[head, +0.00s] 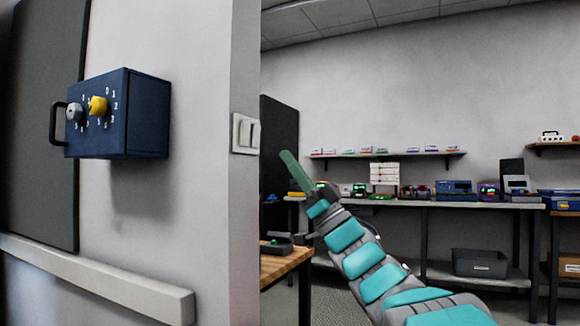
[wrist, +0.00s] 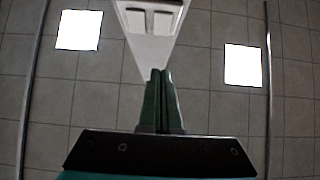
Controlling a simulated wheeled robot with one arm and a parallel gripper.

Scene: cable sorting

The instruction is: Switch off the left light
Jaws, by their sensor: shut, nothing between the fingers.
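A white switch plate (head: 245,134) with two rockers side by side is on the narrow wall face left of centre in the head view. In the wrist view the plate (wrist: 152,19) is at the top edge, partly cut off, with a left rocker (wrist: 137,20) and a right rocker (wrist: 163,22). My gripper (head: 284,153) has green fingers, shut and empty, right of and slightly below the plate, not seen touching it. In the wrist view the fingertips (wrist: 159,72) point towards the plate. The left ceiling light (wrist: 79,30) and the right ceiling light (wrist: 243,65) are both bright.
A dark blue box (head: 145,113) with a yellow knob (head: 98,106) and a grey knob (head: 75,113) hangs on the wall at left. A wooden table (head: 280,264) stands below my arm. A workbench (head: 440,203) with several devices lines the back wall.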

